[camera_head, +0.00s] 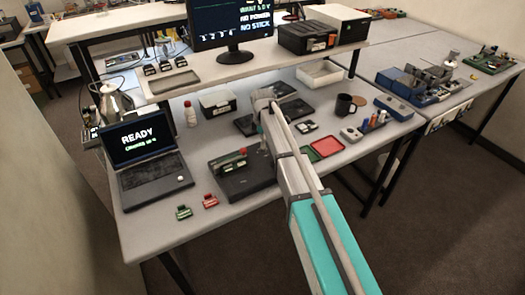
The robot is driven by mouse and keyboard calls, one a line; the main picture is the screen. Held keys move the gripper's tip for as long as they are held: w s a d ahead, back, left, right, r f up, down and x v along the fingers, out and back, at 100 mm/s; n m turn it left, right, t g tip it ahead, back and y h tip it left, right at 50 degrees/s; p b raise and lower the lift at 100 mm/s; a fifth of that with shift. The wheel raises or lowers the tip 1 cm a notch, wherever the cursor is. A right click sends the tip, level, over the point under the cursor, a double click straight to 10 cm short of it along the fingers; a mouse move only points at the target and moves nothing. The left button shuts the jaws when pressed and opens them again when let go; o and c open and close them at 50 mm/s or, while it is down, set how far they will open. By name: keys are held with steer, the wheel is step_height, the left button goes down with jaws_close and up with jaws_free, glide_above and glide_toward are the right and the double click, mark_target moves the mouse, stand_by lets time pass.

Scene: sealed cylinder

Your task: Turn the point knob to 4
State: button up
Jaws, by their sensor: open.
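My arm reaches from the bottom right over the workbench (215,215). My gripper (262,136) is at its far end, low over the bench just right of a black board (247,182). It is open; its fingers are small and partly hidden by my arm, and I see nothing held. The black board carries a green part (231,163) and a small red part. I cannot make out a point knob or its numbers at this size; my arm covers part of the bench.
A laptop (150,160) reading READY stands left. Green (184,212) and red (210,201) small parts lie in front. A monitor (232,22) stands on the shelf. A black mug (345,105), red tray (327,147) and blue-grey box (394,108) are right.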

steer(key=shift+f+b, duration=1.5)
steer(key=shift+f, duration=0.3)
jaws_close()
